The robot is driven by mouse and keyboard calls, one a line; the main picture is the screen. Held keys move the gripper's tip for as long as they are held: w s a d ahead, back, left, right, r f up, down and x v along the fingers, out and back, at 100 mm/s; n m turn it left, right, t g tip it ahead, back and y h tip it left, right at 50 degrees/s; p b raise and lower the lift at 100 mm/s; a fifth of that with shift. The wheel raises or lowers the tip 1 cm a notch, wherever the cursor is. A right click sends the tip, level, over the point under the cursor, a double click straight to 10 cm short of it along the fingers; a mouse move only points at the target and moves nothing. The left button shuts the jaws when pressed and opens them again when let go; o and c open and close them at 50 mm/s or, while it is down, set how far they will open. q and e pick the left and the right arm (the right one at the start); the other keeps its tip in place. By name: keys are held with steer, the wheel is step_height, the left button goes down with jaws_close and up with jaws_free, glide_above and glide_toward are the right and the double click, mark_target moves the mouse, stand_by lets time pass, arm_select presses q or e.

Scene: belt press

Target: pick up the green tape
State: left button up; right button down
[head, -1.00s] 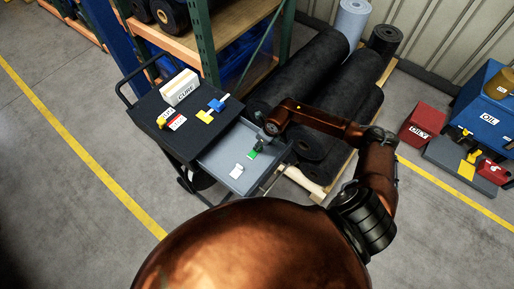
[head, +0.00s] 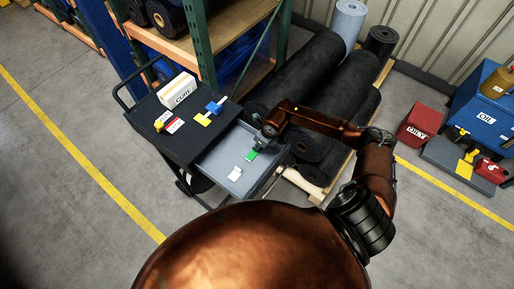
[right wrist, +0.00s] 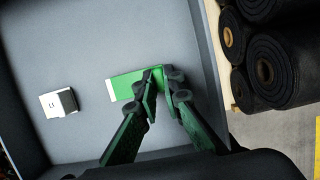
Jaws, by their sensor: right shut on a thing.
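The green tape (right wrist: 128,84) is a flat green piece with a pale end, in the open grey drawer (right wrist: 180,22) of the black cart. It shows small in the head view (head: 251,155). My right gripper (right wrist: 160,76) is shut on the right end of the tape. It also shows in the head view (head: 260,144), reaching down into the drawer. Whether the tape is clear of the drawer floor I cannot tell. My left gripper is not in view.
A small white box (right wrist: 60,102) lies in the drawer left of the tape. The cart top (head: 150,118) holds a CURE box (head: 179,90) and small yellow and blue items.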

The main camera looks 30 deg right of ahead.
steer(key=shift+w+r, duration=0.1)
steer(key=shift+r, duration=0.2)
steer(key=b+v, duration=0.1)
steer(key=v, duration=0.1)
steer(key=shift+r+b, duration=0.35)
steer(key=s+d+r+b, duration=0.3)
steer(key=s+r, duration=0.6)
steer(key=s, duration=0.4)
steer(key=shift+s+r, duration=0.2)
steer(key=shift+r, duration=0.1)
